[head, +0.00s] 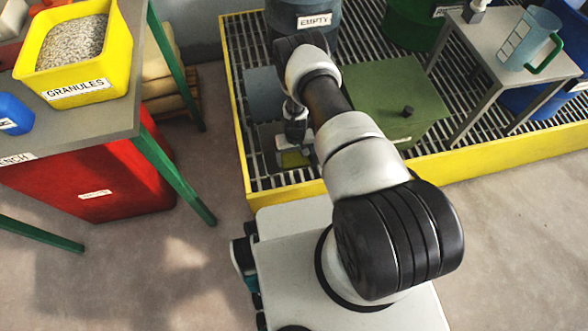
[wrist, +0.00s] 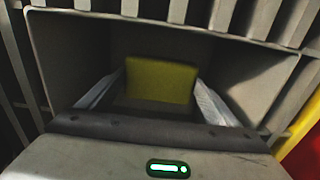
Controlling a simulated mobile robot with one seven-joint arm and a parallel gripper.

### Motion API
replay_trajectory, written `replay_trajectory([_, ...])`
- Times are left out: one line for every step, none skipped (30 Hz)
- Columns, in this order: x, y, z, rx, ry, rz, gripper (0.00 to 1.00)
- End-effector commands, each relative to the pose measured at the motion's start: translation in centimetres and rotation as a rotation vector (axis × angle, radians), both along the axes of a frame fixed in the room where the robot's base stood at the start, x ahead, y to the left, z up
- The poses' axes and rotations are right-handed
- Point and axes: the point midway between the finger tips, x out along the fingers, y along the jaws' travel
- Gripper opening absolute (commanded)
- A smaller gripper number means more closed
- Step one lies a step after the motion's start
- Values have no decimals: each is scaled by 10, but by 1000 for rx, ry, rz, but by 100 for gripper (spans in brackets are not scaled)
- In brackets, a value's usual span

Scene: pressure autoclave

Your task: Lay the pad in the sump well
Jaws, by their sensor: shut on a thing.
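The pad (wrist: 160,78) is a flat yellow piece, seen between the two pale fingers in the wrist view. My gripper (wrist: 160,88) is shut on it and reaches down inside the sump well. The sump well (wrist: 65,40) is a grey, straight-walled recess in the grating, with a dark inside. Whether the pad touches the well's floor cannot be told.
A yellow-edged grating platform (head: 480,153) surrounds the well. A green box with a black knob (head: 400,85) stands close on the right, and a blue-grey square plate (head: 264,88) lies behind. A small table (head: 478,50) with a jug (head: 528,40) is at the right.

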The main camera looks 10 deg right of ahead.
Motion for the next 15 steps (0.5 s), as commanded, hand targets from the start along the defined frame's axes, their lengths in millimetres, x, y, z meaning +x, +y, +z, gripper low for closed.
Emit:
replay_trajectory([-1,0,-15,0,1,1,64])
replay_trajectory([-2,0,-21,-1,2,1,64])
replay_trajectory([-1,0,-28,-1,1,1,64])
replay_trajectory([-1,0,-32,-1,2,1,64])
replay_trajectory([-1,0,-36,-1,1,1,64])
replay_trajectory([-1,0,-40,-1,1,1,64])
replay_trajectory([-1,0,-41,-1,1,1,64])
replay_trajectory([0,0,-43,-1,1,1,64])
replay_trajectory([-1,0,-45,-1,1,1,64])
replay_trajectory([-1,0,-47,-1,1,1,64])
replay_trajectory([-1,0,-50,-1,2,1,64])
replay_trajectory([-1,0,-55,-1,2,1,64])
replay_trajectory([-1,0,-59,-1,2,1,64])
replay_trajectory([-1,0,-64,-1,2,1,64])
replay_trajectory([-1,0,-71,-1,2,1,64])
